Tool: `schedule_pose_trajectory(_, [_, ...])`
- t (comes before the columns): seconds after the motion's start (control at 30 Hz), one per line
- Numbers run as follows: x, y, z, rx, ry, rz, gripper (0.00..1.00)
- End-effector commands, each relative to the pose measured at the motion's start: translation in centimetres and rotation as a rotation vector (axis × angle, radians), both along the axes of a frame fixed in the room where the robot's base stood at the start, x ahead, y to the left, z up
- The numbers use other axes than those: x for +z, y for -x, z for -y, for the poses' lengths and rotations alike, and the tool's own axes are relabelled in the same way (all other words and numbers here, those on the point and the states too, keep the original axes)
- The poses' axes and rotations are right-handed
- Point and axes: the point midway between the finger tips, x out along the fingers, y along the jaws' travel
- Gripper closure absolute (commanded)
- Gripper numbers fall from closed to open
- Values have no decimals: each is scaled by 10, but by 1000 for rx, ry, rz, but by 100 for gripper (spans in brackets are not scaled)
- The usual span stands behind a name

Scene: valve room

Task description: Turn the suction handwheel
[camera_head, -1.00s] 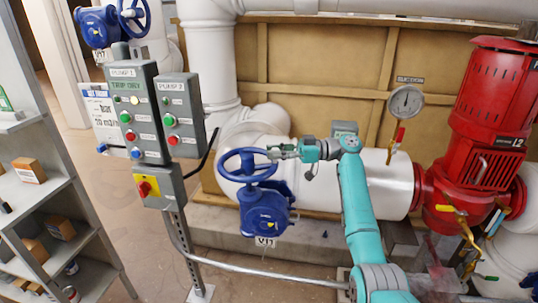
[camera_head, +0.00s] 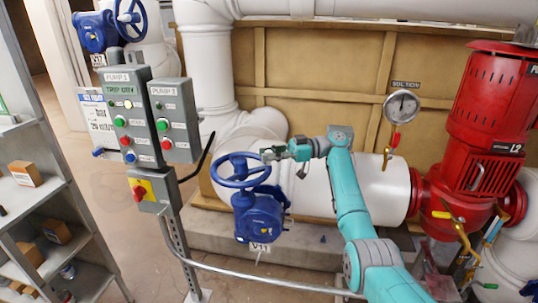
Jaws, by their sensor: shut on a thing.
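The suction handwheel is a blue spoked wheel (camera_head: 233,183) on a blue valve body (camera_head: 258,215) tagged V11, in the middle of the head view. My gripper (camera_head: 268,154) is at the upper right of the wheel's rim and is shut on that rim. My teal arm reaches to it from the lower right. The fingertips are small in this view, and their exact contact with the rim is hard to make out.
Grey pump control boxes (camera_head: 140,120) on a post stand left of the wheel. A metal rail (camera_head: 270,280) runs in front. A suction gauge (camera_head: 401,106) and red pump (camera_head: 487,120) are at right, white pipes (camera_head: 372,185) behind. Shelves (camera_head: 40,200) stand far left.

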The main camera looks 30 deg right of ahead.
Motion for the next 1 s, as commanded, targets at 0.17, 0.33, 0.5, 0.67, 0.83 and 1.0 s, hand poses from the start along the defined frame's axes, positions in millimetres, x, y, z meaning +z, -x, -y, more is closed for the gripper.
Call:
schedule_pose_trajectory(0.17, [-2,0,-1,0,1,-3,50])
schedule_pose_trajectory(0.33, [-1,0,-1,0,1,-2,50])
schedule_pose_trajectory(0.5, [-1,1,5,-1,1,-2,50])
schedule_pose_trajectory(0.67, [0,5,26,-3,1,-2,50])
schedule_pose_trajectory(0.83, [-1,11,52,-2,1,-2,50])
schedule_pose_trajectory(1.0, [-1,14,68,-1,1,-2,50])
